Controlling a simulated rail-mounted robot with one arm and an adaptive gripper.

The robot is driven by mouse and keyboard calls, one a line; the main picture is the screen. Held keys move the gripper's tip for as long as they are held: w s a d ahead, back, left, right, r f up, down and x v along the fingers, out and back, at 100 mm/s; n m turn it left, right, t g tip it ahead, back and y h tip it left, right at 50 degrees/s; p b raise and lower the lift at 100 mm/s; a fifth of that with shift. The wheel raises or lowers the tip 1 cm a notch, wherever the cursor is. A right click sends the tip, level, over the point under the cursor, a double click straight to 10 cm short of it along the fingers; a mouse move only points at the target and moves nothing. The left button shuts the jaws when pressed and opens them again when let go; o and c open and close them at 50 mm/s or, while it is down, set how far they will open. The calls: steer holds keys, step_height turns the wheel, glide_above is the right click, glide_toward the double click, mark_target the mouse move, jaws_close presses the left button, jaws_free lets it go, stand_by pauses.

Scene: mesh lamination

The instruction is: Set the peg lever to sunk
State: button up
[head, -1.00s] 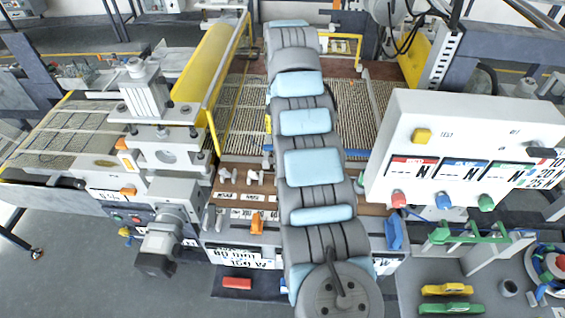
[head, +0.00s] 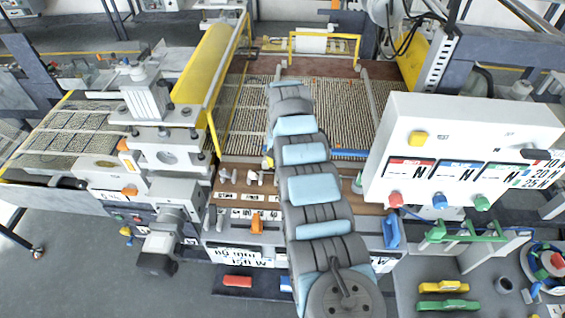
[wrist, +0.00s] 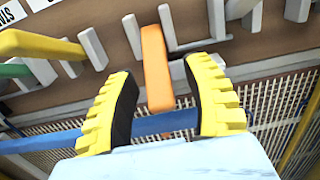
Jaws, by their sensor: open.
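In the wrist view my gripper (wrist: 160,70) is open, with yellow ridged, black-padded fingers. An orange lever (wrist: 157,75) lies in the gap between them, with clear space on both sides and no grip on it. A yellow lever (wrist: 40,46) and a green lever (wrist: 15,71) stick out to the left, and white upright pieces (wrist: 92,48) stand on the brown panel. No label naming the peg lever is readable, so I cannot tell which lever it is. In the head view my arm hides the gripper and most of this area.
A blue bar (wrist: 150,126) crosses behind the fingers in the wrist view. Mesh bed (head: 340,105) lies beyond the brown panel. A yellow rail (head: 213,120) is left of my arm, and a white control box (head: 470,130) with coloured knobs stands close on the right.

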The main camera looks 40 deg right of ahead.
steer(key=shift+f, duration=0.45)
jaws_close()
